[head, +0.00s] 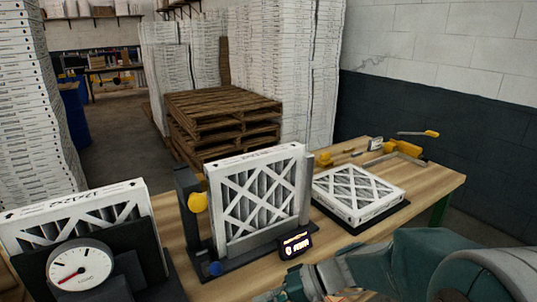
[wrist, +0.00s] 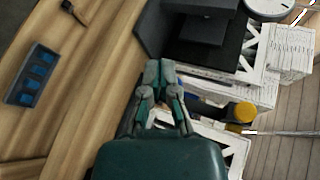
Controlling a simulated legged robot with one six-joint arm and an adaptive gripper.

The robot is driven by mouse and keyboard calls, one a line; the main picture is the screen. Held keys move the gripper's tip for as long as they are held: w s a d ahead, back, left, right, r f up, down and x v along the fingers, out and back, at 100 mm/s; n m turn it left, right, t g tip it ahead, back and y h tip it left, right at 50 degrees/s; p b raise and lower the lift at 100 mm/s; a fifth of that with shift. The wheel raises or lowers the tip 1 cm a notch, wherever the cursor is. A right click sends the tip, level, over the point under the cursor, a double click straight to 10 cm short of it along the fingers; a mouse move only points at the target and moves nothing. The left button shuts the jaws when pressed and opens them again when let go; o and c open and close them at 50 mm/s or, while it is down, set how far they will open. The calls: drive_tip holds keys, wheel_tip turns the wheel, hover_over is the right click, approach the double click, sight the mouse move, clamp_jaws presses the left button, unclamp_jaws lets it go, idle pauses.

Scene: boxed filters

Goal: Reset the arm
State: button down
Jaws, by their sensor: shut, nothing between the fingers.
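My gripper shows in the wrist view (wrist: 158,68), with its fingertips together and nothing between them. It is above the wooden table (wrist: 85,100), beside the dark stand of the gauge. In the head view my arm (head: 410,265) reaches in from the lower right, low in front of the table. The gripper's fingertips are not clear there.
A boxed filter (head: 257,195) stands upright in a dark fixture with a yellow knob (head: 197,202). Another filter (head: 358,190) lies flat on the right. A third filter (head: 80,213) stands behind a dial gauge (head: 80,269). A blue-celled tray (wrist: 35,75) lies on the table.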

drive_tip(key=s+d+r+t+h, duration=0.3)
drive_tip(key=s+d+h, duration=0.2)
drive_tip(key=d, duration=0.3)
drive_tip(key=s+d+r+m+t+h, duration=0.1)
drive_tip(key=s+d+r+t+h, duration=0.2)
drive_tip(key=s+d+h, duration=0.3)
drive_tip(key=d+h, duration=0.2)
drive_tip(key=shift+s+d+r+t, duration=0.15)
drive_tip(key=shift+s+d+t, duration=0.05)
drive_tip(key=shift+d+t, duration=0.2)
